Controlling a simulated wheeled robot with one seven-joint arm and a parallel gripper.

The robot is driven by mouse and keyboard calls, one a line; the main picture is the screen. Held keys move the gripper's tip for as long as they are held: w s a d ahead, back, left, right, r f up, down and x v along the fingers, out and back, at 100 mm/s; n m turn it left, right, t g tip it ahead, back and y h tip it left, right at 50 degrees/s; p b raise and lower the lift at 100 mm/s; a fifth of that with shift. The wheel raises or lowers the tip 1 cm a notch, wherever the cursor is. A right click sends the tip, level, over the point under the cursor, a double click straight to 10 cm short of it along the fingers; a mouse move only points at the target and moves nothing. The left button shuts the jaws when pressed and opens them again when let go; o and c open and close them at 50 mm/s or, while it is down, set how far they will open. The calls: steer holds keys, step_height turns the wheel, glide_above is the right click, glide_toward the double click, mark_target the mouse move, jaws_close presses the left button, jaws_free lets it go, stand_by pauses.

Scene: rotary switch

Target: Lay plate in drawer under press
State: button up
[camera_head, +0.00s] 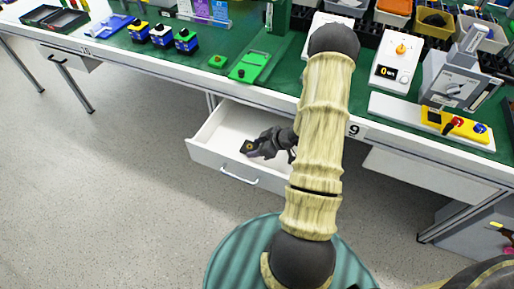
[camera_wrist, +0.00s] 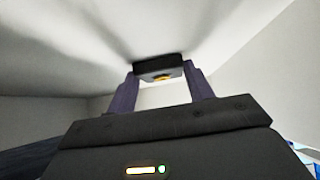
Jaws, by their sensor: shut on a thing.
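The open white drawer (camera_head: 213,128) is pulled out from under the green bench. In the wrist view, the purple fingers of my gripper (camera_wrist: 161,88) are closed on a small dark plate (camera_wrist: 155,67) with a yellow-orange patch. The plate is close to the white drawer surface; I cannot tell if it touches. I cannot tell for certain which bench device is the press.
My arm crosses above the drawer's right side and hides part of it. On the bench stand a grey machine (camera_head: 452,85), a white box with an orange knob (camera_head: 397,61), a green plate with a button (camera_head: 250,67) and a yellow button box (camera_head: 455,124). Floor left of the drawer is clear.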

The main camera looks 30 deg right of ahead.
steer(key=shift+f, duration=0.15)
steer(key=o, duration=1.1)
steer(key=shift+c, duration=0.2)
steer(key=shift+s+d+r, duration=0.2)
steer(key=shift+s+r, duration=0.05)
steer(key=shift+r, duration=0.35)
steer(key=p+v, duration=0.3)
steer(key=v, duration=0.8)
